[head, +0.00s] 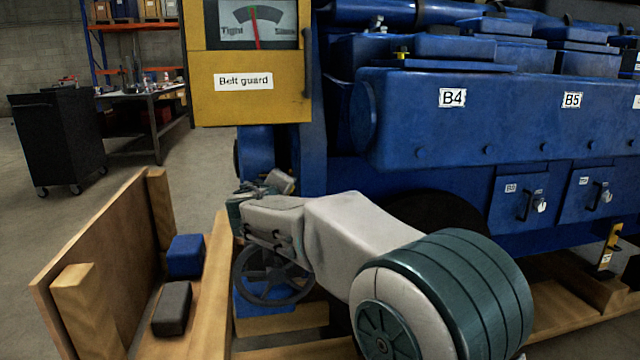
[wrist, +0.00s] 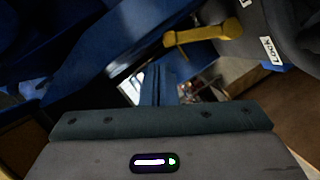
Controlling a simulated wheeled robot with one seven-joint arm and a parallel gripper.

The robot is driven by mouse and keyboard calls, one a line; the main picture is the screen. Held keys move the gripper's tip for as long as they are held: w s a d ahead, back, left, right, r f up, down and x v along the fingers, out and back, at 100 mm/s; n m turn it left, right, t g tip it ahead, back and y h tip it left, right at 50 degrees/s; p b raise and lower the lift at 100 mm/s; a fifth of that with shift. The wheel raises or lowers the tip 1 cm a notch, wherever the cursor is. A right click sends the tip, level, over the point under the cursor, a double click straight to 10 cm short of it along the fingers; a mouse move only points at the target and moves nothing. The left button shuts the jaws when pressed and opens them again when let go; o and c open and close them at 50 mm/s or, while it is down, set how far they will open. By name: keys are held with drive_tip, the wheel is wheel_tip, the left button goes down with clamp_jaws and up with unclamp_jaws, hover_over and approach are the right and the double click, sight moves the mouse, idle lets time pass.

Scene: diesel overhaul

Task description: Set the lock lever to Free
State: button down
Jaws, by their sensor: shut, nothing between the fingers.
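The lock lever (wrist: 205,33), a short yellow bar with a thicker rounded end, shows at the top of the wrist view. It lies beside a dark rounded part bearing a white "LOCK" label (wrist: 271,51). No Free label can be made out. My gripper (wrist: 161,78) is shut and empty, its fingers together, below and left of the lever in the wrist picture and apart from it. In the head view my gripper (head: 262,187) is beside the blue engine's lower left end, below the belt guard. I cannot make out the lever there.
The yellow belt guard (head: 250,100) with a Tight gauge hangs above my gripper. The blue engine (head: 450,120) fills the right. A spoked handwheel (head: 270,275) is below my arm. A wooden crate (head: 95,270) with blue and dark blocks stands left. Open floor lies beyond it.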

drive_tip(key=s+d+r+m+g+h+p, duration=0.1)
drive_tip(key=s+d+r+m+g+p, duration=0.15)
drive_tip(key=s+d+p, duration=0.4)
drive_tip(key=s+d+r+m+g+h+p, duration=0.2)
drive_tip(key=d+r+p, duration=0.2)
drive_tip(key=d, duration=0.6)
drive_tip(key=s+d+r+m+g+h+p, duration=0.1)
drive_tip(key=s+d+r+m+g+p, duration=0.15)
drive_tip(key=s+d+p, duration=0.4)
drive_tip(key=s+d+r+m+g+y+p, duration=0.2)
drive_tip(key=s+d+g+p, duration=0.1)
drive_tip(key=s+p, duration=0.4)
drive_tip(key=s+d+r+m+g+y+p, duration=0.2)
drive_tip(key=s+p, duration=0.6)
drive_tip(key=s, duration=0.6)
drive_tip(key=d+r+m, duration=0.1)
drive_tip(key=d, duration=0.1)
drive_tip(key=shift+d+g, duration=0.35)
drive_tip(key=shift+g, duration=0.05)
